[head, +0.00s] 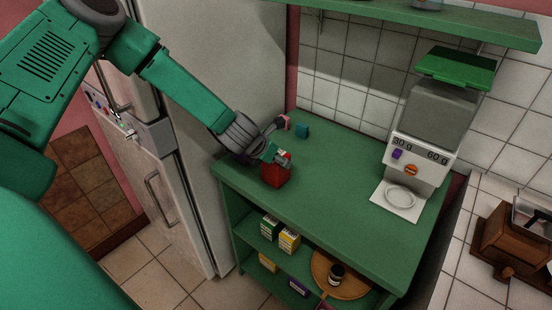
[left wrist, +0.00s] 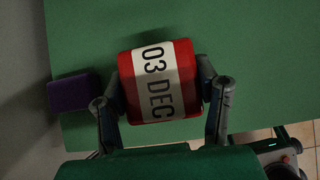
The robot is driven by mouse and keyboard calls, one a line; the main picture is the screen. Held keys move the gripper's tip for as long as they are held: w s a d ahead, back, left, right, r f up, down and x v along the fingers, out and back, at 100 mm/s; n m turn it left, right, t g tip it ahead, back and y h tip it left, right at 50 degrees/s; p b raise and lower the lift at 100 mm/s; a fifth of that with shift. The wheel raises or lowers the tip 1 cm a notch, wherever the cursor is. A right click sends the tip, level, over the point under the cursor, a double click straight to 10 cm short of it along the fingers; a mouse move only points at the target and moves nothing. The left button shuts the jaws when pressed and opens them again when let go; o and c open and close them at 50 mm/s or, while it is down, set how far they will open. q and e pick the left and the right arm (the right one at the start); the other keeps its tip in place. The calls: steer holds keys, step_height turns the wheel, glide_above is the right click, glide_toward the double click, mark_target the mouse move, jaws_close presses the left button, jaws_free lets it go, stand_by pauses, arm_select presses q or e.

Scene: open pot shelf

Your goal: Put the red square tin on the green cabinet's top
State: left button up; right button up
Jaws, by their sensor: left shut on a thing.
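The red square tin (head: 276,174) is at the front left part of the green cabinet's top (head: 330,190). My left gripper (head: 281,156) is over it and shut on it. In the left wrist view, the tin (left wrist: 183,60) sits between the two fingers (left wrist: 162,95), with a white label reading "03 DEC" facing the camera. The green top lies behind it. I cannot tell whether the tin's underside touches the top or is slightly above it. My right gripper is in neither view.
A purple block (left wrist: 72,93) is left of the tin. A teal cube (head: 302,131) and a pink item (head: 285,121) stand farther back. A dispenser (head: 420,140) stands at the right. Boxes (head: 289,240) and a round wooden tray (head: 354,287) are below. The top's middle is clear.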

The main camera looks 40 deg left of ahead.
arm_select(q)
steer(key=shift+a+f, duration=0.1)
steer(key=shift+f, duration=0.05)
steer(key=o, duration=1.5)
steer(key=shift+a, duration=0.25)
